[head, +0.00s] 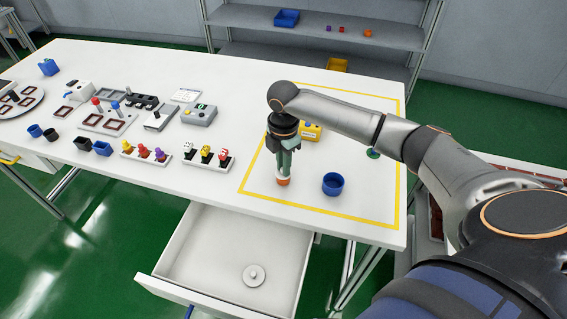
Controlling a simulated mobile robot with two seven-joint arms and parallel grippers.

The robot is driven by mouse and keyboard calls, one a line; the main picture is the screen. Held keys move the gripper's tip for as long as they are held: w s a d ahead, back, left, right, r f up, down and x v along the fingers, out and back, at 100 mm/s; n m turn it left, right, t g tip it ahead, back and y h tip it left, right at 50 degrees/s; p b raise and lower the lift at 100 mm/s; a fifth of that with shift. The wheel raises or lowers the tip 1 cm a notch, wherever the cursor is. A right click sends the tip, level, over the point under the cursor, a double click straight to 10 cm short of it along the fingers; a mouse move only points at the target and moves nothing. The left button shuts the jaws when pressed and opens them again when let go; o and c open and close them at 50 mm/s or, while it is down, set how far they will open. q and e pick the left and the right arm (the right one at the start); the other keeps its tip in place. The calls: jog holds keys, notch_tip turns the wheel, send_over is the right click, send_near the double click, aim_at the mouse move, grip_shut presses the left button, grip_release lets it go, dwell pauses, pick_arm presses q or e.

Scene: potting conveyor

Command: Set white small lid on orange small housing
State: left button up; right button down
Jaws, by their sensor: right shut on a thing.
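The orange small housing (283,182) stands on the white table inside the yellow-outlined area, near its front left. My right gripper (285,172) points straight down right above it. Its fingers are shut on a small pale piece, which looks like the white small lid (284,177), at the top of the orange housing. The fingers hide most of the lid, and I cannot tell whether it is fully seated. My left gripper is not in view.
A blue round housing (332,184) stands right of my gripper. Racks of small parts (207,156) stand to the left. An open drawer (213,262) below the table edge holds a white round lid (253,275).

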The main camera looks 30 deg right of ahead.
jog(key=c, duration=0.8)
grip_release()
jog(key=shift+o, duration=0.2)
notch_tip(320, 180, up, 13)
jog(key=shift+f+b, duration=0.2)
jog(key=shift+b, duration=0.1)
